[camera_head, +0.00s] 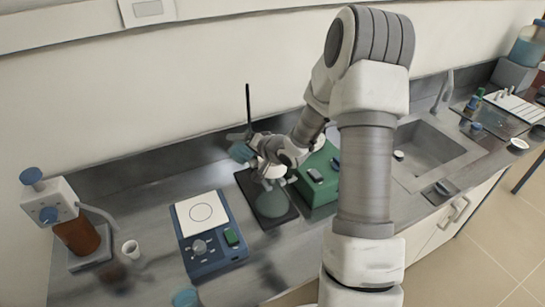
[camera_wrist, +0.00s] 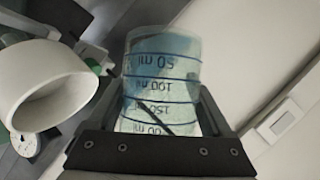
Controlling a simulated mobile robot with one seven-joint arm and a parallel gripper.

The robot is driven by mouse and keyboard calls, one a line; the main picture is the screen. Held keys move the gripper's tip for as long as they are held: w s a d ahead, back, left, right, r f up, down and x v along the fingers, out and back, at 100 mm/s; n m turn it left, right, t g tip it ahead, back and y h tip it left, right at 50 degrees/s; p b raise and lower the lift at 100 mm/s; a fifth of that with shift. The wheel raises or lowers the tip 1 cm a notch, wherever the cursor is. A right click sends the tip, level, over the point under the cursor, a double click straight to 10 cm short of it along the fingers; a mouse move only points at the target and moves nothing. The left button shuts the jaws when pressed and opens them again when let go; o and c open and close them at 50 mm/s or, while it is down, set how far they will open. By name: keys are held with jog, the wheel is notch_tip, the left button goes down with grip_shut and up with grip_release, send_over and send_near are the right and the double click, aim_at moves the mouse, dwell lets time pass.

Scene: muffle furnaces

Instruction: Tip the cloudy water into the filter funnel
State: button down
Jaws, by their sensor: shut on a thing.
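My gripper (camera_head: 254,146) is shut on a clear beaker (camera_head: 241,152), above and just left of the filter funnel. In the wrist view the beaker (camera_wrist: 162,72) sits between the fingers, with its volume marks showing and a bluish tint. It looks tilted over; its exact angle and the water level in it are hard to tell. The white filter funnel (camera_head: 271,171) sits on top of a clear greenish flask (camera_head: 271,202). The funnel (camera_wrist: 48,84) also shows large at the left of the wrist view, beside the beaker and apart from it. No stream of water is visible.
A thin black rod (camera_head: 248,104) stands behind the flask. A green box (camera_head: 318,186) is right of it, close to my arm. A blue hotplate (camera_head: 211,243) and a brown dispenser bottle (camera_head: 78,236) stand left. The sink (camera_head: 428,150) is at right.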

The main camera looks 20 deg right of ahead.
jog(key=shift+d+m, duration=0.1)
jog(key=shift+m, duration=0.2)
jog(key=shift+f+y, duration=0.1)
jog(key=shift+y, duration=0.4)
jog(key=shift+d+m, duration=0.1)
jog(key=shift+m, duration=0.2)
dwell(0.3)
jog(key=shift+f, duration=0.1)
jog(key=shift+d+m+y, duration=0.1)
jog(key=shift+m+y, duration=0.2)
jog(key=shift+y, duration=0.2)
jog(key=shift+f, duration=0.1)
jog(key=shift+d+m, duration=0.15)
jog(key=shift+m, duration=0.15)
